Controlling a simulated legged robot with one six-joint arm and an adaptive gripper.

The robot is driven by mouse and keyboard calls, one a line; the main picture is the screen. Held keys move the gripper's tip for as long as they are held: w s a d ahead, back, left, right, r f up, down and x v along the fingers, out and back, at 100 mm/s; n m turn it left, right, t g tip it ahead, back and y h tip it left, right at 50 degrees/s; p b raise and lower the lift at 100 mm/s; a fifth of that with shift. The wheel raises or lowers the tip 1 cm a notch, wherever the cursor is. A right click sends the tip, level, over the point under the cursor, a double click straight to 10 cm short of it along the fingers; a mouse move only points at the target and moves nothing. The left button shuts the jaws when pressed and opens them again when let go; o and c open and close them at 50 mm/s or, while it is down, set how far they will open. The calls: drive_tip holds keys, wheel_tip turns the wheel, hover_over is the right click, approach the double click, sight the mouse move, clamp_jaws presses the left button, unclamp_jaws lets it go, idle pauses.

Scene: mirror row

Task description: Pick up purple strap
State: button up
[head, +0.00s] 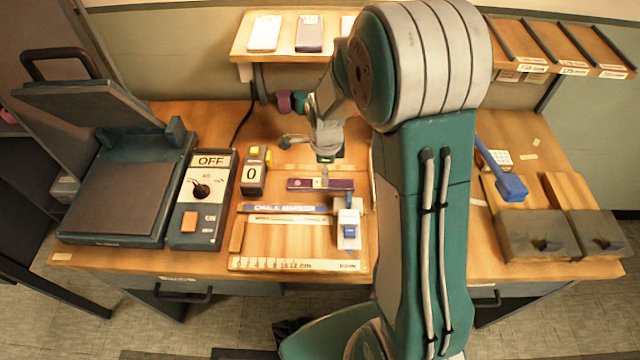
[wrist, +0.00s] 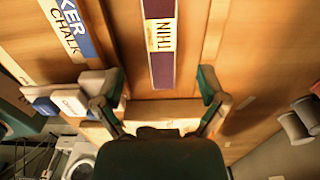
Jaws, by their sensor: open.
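The purple strap (head: 306,184) lies flat on the wooden bench in front of my gripper in the head view. In the wrist view the purple strap (wrist: 162,70) has a pale label reading "THIN" and runs lengthwise from the top edge. My gripper (wrist: 160,80) is open, with one finger on each side of the strap's near end in the picture and clear gaps to both. Nothing is held. In the head view my gripper (head: 326,166) is just above or behind the strap's middle. The exact height over it cannot be told.
A blue "chalk marker" strip (head: 288,208) lies parallel in front, beside a blue-and-white clamp-like device (head: 349,230). A ruler (head: 295,265) edges the board. A press (head: 120,200), control box (head: 202,200) and counter (head: 254,172) stand left. A shelf (head: 275,50) is behind.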

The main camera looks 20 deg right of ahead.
sight(320, 185)
wheel_tip(320, 185, down, 5)
drive_tip(key=shift+w, duration=0.1)
clamp_jaws()
idle(0.4)
